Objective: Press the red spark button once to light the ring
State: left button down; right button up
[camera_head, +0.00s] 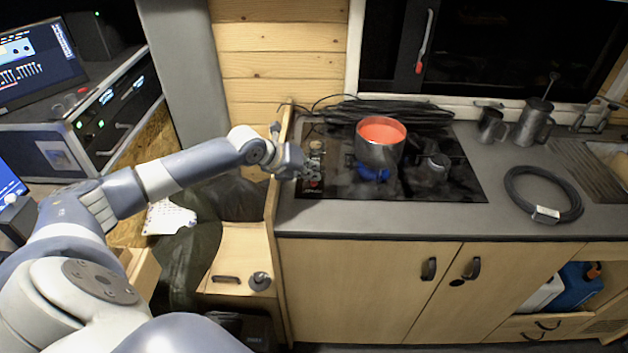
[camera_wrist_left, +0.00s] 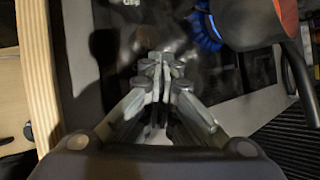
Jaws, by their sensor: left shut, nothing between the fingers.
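The black glass hob (camera_head: 440,185) is set in the grey counter. A strip of small controls lies along its left side, largely covered by my left gripper (camera_head: 314,168). A small spot of red (camera_head: 314,183) shows at the fingertips; I cannot tell for sure that it is the spark button, or whether the fingers touch it. In the left wrist view the gripper (camera_wrist_left: 160,62) is shut and empty, pointing at the hob's dark surface. A blue flame (camera_head: 372,173) burns on the ring under the pot, and it also shows in the wrist view (camera_wrist_left: 205,28). My right gripper is out of view.
A pot (camera_head: 379,155) with red contents stands over the flame, right of my gripper. A black cable coil (camera_head: 543,194) and metal jugs (camera_head: 533,122) are further right. A wooden panel (camera_head: 279,180) edges the counter's left.

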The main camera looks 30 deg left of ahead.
aim_at(311, 184)
pick_arm(q)
jog(key=shift+r, duration=0.55)
notch_tip(311, 184, up, 5)
jog(key=p, duration=0.4)
dwell(0.8)
